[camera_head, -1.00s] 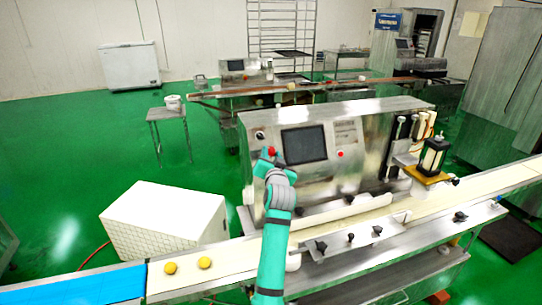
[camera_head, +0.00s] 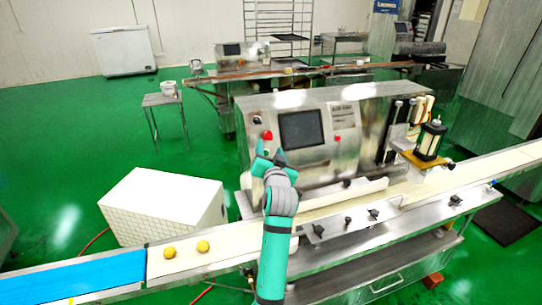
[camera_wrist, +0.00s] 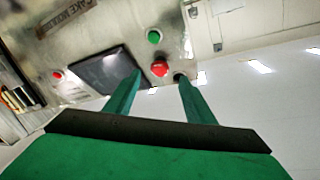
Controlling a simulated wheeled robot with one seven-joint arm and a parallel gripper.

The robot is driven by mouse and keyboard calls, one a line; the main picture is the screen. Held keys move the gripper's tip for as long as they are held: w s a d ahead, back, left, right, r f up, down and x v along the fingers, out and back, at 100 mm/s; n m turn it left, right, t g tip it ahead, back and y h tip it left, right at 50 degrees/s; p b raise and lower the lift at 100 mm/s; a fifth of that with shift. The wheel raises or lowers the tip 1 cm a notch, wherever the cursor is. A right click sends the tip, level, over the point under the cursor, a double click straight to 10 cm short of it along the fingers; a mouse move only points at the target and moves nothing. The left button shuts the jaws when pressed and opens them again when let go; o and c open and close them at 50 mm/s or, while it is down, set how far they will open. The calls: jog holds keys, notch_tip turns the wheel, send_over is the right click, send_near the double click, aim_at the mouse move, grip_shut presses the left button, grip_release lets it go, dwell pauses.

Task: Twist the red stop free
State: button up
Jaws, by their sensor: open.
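The red stop (camera_head: 267,135) is a red mushroom button on the steel machine's front panel, left of the dark screen (camera_head: 302,130). It also shows in the wrist view (camera_wrist: 160,68). My gripper (camera_head: 269,153) is open and empty just below the stop in the head view. In the wrist view the two green fingers (camera_wrist: 158,80) are spread, and the stop appears between and just beyond their tips. I see no contact, and the exact depth gap is unclear.
A black knob (camera_wrist: 180,77) sits close to one fingertip, and a green button (camera_wrist: 154,37) is beside the stop. Another red button (camera_head: 337,139) is right of the screen. The conveyor (camera_head: 220,254) with two yellow balls runs below. A white box (camera_head: 163,203) stands left.

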jog(key=shift+s+d, duration=0.15)
jog(key=shift+s, duration=1.6)
jog(key=s+d+f+n+g+h, duration=0.1)
jog(key=s+d+f+n+h, duration=0.1)
jog(key=s+f, duration=2.5)
jog(key=s+a+n+g, duration=0.1)
jog(key=s+a+n, duration=0.1)
jog(key=s, duration=3.2)
jog(key=shift+a+f, duration=0.35)
jog(key=shift+a, duration=0.15)
